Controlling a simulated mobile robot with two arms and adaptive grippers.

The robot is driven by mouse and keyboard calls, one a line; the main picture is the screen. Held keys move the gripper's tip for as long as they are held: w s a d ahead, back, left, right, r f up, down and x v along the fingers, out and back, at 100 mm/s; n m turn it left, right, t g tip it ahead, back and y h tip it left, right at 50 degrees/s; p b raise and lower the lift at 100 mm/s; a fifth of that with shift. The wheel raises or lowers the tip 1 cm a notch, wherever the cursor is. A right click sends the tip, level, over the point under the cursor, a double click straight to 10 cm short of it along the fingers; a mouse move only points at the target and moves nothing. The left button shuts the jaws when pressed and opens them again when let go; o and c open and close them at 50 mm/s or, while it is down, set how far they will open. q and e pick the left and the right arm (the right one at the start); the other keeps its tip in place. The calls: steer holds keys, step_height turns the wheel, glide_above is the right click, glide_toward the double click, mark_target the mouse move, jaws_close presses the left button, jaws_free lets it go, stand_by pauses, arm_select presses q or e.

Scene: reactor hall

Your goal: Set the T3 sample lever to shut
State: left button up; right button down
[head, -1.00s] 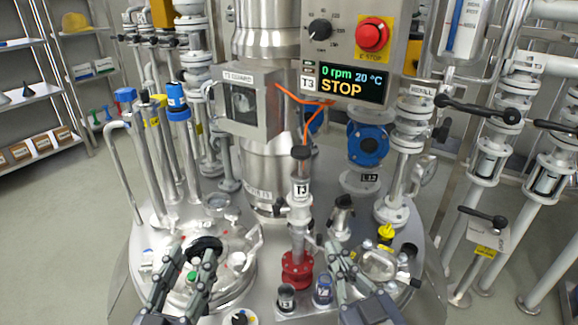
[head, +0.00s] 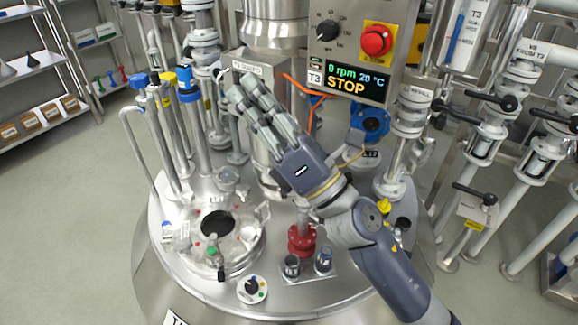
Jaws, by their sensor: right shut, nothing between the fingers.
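My right gripper (head: 243,88) is raised over the vessel top, its fingers together and empty, pointing up and left in front of the guard box. Its hand and forearm cover most of the central sampling fitting that stands on the red flange (head: 301,240). That fitting's T3 label and any lever on it are hidden. To the right, a black lever (head: 474,192) sits on a small box with a yellow label; I cannot read whether it is the T3 sample lever. My left gripper is out of view.
The control panel (head: 345,85) shows STOP, 0 rpm and 20 °C. Black-handled valves (head: 485,103) line the pipes at right. An open round port (head: 217,224), a small selector dial (head: 252,287) and two small cups (head: 308,264) are on the vessel lid. Shelves stand at left.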

steer(key=s+a+n+g+y, duration=0.3)
steer(key=s+a+n+g, duration=0.35)
steer(key=n+g, duration=0.7)
steer(key=a+f+n+g+h, duration=0.4)
steer(key=a+f+n+h, duration=0.4)
steer(key=n, duration=0.5)
steer(key=w+d+f+n+t+h, duration=0.3)
steer(key=w+d+f+n+h, duration=0.2)
steer(key=w+d+f+h, duration=0.3)
steer(key=w+d+n+t+h, duration=0.1)
steer(key=w+d+t+h, duration=0.15)
steer(key=d, duration=0.45)
steer(key=w+d+t+h, duration=0.1)
steer(key=w+d+h, duration=0.3)
steer(key=d, duration=0.2)
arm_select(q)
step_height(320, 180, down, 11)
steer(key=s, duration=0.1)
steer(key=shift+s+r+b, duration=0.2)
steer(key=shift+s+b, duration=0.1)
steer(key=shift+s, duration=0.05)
arm_select(e)
steer(key=x, duration=0.9)
steer(key=shift+f+y, duration=0.35)
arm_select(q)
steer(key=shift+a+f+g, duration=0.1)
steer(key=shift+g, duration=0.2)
arm_select(e)
steer(key=shift+w+a, duration=0.1)
steer(key=shift+a, duration=0.05)
